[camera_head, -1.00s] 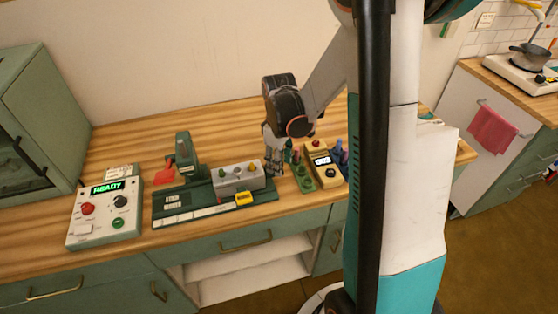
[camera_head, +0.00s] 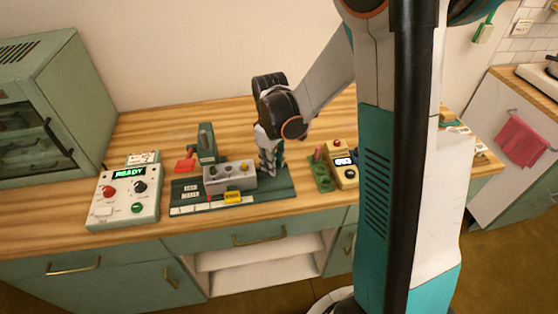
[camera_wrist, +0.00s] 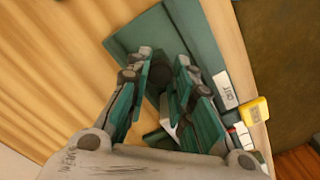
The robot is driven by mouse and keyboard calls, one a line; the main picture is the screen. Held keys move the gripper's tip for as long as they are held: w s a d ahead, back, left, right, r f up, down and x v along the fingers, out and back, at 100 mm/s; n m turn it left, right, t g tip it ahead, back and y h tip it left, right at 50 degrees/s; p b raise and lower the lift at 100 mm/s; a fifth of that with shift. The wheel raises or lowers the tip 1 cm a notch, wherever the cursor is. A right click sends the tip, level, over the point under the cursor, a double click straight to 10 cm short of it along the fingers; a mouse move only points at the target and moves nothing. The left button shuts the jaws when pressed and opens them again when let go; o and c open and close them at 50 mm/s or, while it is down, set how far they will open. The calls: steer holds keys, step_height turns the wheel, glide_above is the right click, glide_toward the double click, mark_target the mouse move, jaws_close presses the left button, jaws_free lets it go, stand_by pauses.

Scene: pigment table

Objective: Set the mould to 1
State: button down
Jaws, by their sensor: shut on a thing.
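The mould (camera_head: 230,180) is a grey block with coloured knobs on top, sitting on a dark green base (camera_head: 283,186). The numbers are too small to read. My gripper (camera_head: 268,172) points down at the mould's right end and is shut on it. In the wrist view, my gripper's fingers (camera_wrist: 163,70) stand on both sides of a dark part, and the yellow tag (camera_wrist: 256,110) shows at the right. The exact contact is hidden.
A press with a red part (camera_head: 187,165) stands behind the mould at left. A control box (camera_head: 128,195) reading READY is further left, near a green cabinet (camera_head: 45,120).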

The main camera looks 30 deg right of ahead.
steer(key=c, duration=1.4)
jaws_free()
steer(key=shift+o, duration=0.2)
step_height(320, 180, up, 12)
steer(key=s+a+r+m+t, duration=0.3)
steer(key=s, duration=0.5)
steer(key=s+a+r+m+t, duration=0.2)
steer(key=s+a+r+t, duration=0.1)
steer(key=s, duration=0.4)
steer(key=shift+s+m+t, duration=0.35)
steer(key=shift+m+t, duration=0.05)
steer(key=shift+t, duration=0.2)
